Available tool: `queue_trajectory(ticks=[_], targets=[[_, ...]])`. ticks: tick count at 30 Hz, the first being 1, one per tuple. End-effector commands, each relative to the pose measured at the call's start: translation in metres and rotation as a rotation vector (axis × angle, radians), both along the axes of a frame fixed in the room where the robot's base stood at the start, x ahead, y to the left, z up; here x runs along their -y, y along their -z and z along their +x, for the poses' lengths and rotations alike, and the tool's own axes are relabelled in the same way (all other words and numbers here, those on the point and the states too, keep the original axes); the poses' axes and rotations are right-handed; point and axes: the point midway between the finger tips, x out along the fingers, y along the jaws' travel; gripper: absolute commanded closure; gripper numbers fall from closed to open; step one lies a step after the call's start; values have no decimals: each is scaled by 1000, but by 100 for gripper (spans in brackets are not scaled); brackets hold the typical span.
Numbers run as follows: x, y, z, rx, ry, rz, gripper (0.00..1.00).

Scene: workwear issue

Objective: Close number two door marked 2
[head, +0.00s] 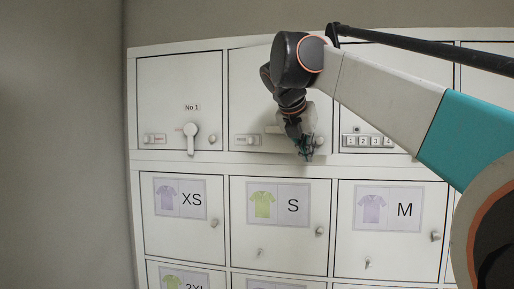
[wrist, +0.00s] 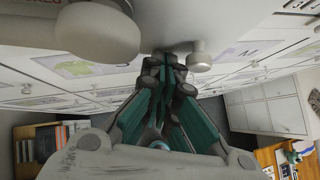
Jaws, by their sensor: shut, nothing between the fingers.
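The top middle door (head: 252,85) sits between the No 1 door and a keypad door; its number is hidden behind my arm. It looks flush or nearly flush with the cabinet front; I cannot tell whether a small gap remains. A pale handle part (head: 272,129) lies roughly level low on it, partly covered by my gripper. My gripper (head: 305,152) is shut and empty at the door's lower right, by its bottom edge. In the wrist view my fingertips (wrist: 170,61) are together beside a round knob (wrist: 199,57); contact is unclear.
The No 1 door (head: 180,80) at left has a lever (head: 191,136) hanging down. Below are doors marked XS, S (head: 280,245) and M, with small knobs. A wall stands at left.

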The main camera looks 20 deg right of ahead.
Motion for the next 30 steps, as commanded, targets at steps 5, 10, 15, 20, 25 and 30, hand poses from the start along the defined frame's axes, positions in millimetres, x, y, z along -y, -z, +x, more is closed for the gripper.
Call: queue_trajectory(ticks=[5,10,15,20,25,30], targets=[[26,-2,20,0,4,1,100],[42,-2,35,0,3,0,100],[49,-1,43,0,2,1,100],[52,0,47,0,1,0,100],[52,0,47,0,1,0,100],[52,0,47,1,1,-1,100]])
